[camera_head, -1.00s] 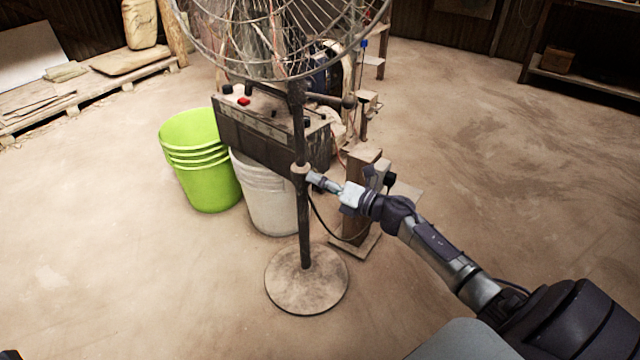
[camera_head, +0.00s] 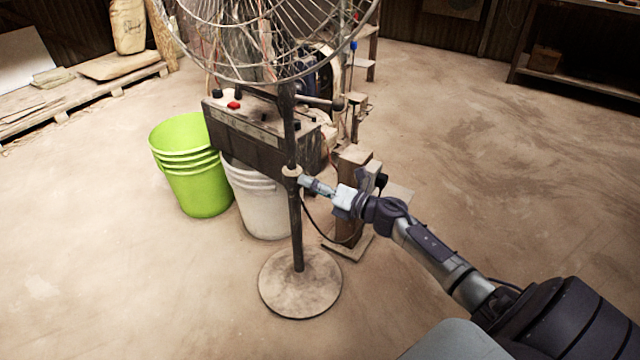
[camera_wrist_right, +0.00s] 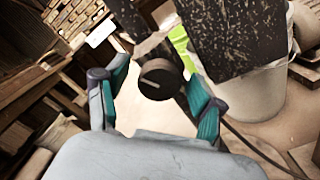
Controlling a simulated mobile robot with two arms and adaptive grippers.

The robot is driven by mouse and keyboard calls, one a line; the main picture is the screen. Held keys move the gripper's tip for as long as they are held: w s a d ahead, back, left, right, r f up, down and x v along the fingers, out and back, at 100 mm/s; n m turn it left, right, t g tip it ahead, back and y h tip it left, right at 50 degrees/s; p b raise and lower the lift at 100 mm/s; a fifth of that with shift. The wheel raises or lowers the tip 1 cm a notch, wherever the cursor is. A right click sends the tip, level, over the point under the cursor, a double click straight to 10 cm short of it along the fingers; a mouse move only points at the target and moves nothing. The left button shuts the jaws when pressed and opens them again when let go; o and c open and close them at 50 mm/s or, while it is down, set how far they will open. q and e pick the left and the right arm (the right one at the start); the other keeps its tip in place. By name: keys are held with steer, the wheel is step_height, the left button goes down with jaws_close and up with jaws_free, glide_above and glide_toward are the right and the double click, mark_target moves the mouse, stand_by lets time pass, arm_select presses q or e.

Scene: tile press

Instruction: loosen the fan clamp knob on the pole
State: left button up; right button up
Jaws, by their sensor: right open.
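The fan pole (camera_head: 297,232) stands upright on a round base (camera_head: 300,298), with the wire fan cage (camera_head: 265,40) at its top. My right gripper (camera_head: 308,184) is at the collar's right side in the head view, which hides the knob there. In the right wrist view, the round dark clamp knob (camera_wrist_right: 160,79) with a pale line on its face is between the two open, teal-lined fingers of the right gripper (camera_wrist_right: 158,100). Gaps show on both sides of the knob. My left gripper is out of view.
Green buckets (camera_head: 197,185) and white buckets (camera_head: 258,205) stand behind the pole, below a dusty machine (camera_head: 260,135) with a red button. A wooden post (camera_head: 352,195) and a cable are close behind my right gripper. Open floor lies in front and right.

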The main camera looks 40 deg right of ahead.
steer(key=v, duration=1.2)
steer(key=shift+w, duration=0.1)
